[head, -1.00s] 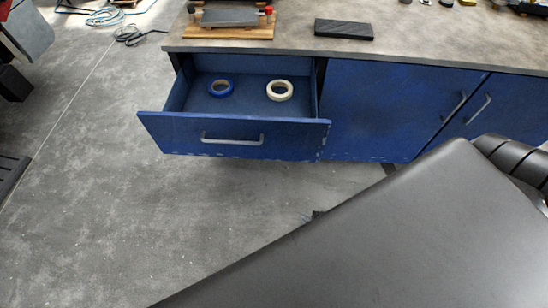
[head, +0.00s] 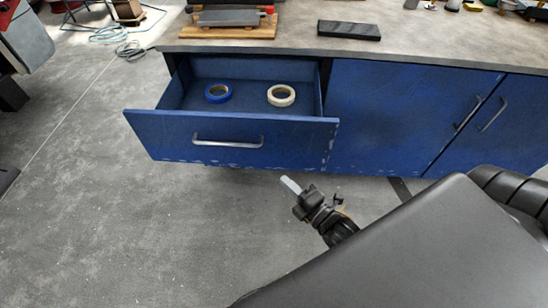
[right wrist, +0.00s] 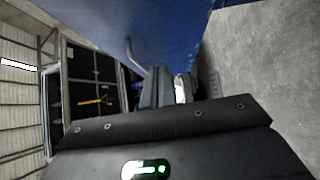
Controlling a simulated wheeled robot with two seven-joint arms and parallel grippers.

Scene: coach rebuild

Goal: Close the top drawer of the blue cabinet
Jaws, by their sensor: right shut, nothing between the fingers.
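The top drawer (head: 285,134) of the blue cabinet (head: 385,112) stands pulled out in the head view. Its front carries a silver bar handle (head: 227,142). A blue tape roll (head: 218,98) and a cream tape roll (head: 281,104) lie inside it. My right gripper (head: 290,185) is shut and empty, just below and in front of the drawer front, right of the handle; I cannot tell if it touches. In the right wrist view the gripper (right wrist: 180,88) shows before a blue surface (right wrist: 165,35). My left gripper is not in view.
The cabinet's worktop (head: 420,40) carries a dark block (head: 349,30) and a wooden board (head: 215,33) with a grey plate. Two closed doors with handles are right of the drawer. Cables (head: 110,35) lie farther back.

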